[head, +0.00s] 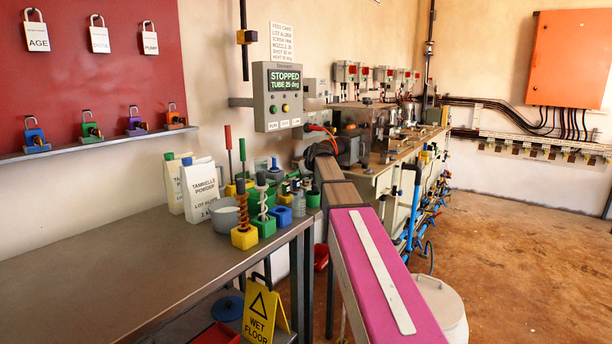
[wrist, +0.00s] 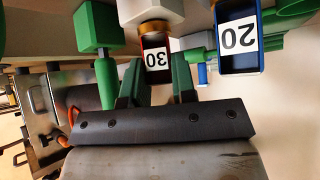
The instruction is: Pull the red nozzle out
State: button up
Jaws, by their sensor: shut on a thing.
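The red nozzle (wrist: 156,58) shows in the wrist view as a red-edged block with a white label that reads 30, upside down. An orange-gold collar (wrist: 155,27) sits directly above it in the picture, next to a pale grey block. My gripper (wrist: 157,80) has its two dark green fingers on either side of the nozzle and is shut on it. In the head view I cannot make out the nozzle; it is hidden or too small among the machine parts.
A blue nozzle (wrist: 239,40) labelled 20 is close on the right. A green block (wrist: 98,27) with a green post is close on the left. In the head view, a control box (head: 278,97) reads STOPPED, and a metal table (head: 120,265) stands at the left.

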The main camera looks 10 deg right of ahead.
jog(key=shift+f, duration=0.1)
jog(key=o, duration=1)
jog(key=shift+s, duration=0.1)
jog(key=v, duration=1)
jog(key=shift+s+r, duration=0.25)
jog(key=shift+r, duration=0.05)
jog(key=shift+s, duration=0.1)
